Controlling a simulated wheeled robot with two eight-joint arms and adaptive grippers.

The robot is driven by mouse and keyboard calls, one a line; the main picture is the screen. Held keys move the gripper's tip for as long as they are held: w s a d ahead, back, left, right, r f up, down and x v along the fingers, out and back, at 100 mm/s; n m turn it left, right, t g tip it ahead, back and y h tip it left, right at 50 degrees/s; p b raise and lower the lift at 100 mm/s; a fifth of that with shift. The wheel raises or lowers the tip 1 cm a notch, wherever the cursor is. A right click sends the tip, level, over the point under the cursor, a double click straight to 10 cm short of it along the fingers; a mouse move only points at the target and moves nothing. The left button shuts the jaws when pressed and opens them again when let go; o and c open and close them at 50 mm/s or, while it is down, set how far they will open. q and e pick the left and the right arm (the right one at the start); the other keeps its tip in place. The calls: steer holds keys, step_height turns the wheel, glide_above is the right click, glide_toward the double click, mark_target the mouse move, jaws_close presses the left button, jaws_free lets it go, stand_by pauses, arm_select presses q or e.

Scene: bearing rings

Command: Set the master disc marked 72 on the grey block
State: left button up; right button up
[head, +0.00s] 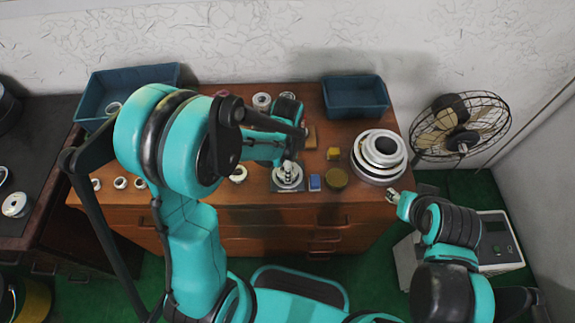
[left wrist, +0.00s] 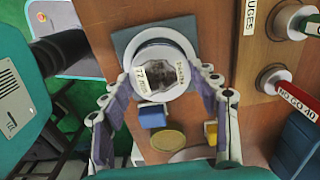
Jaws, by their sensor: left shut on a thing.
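The master disc (left wrist: 160,70) is pale, with a dark centre and a label reading 72 mm, in the left wrist view. It lies over the grey block (left wrist: 126,34), whose corner shows behind it. My left gripper (left wrist: 164,92) has its fingers on either side of the disc and is shut on it. In the head view the disc (head: 289,173) appears at the grey block (head: 287,188), under my left gripper (head: 291,163). I cannot tell whether the disc touches the block. My right gripper (head: 394,196) is by the table's right front edge, its jaws too small to read.
Next to the block are a small blue block (head: 314,183), a brass disc (head: 335,178) and a yellow block (head: 333,154). A stack of white rings (head: 378,157) stands at right. Blue bins (head: 355,97) are at the back. A red-tagged gauge (left wrist: 272,80) lies nearby.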

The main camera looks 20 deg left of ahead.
arm_select(q)
steer(key=shift+f, duration=0.15)
steer(key=shift+f+b, duration=0.95)
steer(key=shift+f, duration=0.05)
steer(key=o, duration=1.7)
steer(key=shift+o, duration=0.2)
steer(key=shift+r, duration=0.15)
step_height(320, 180, up, 12)
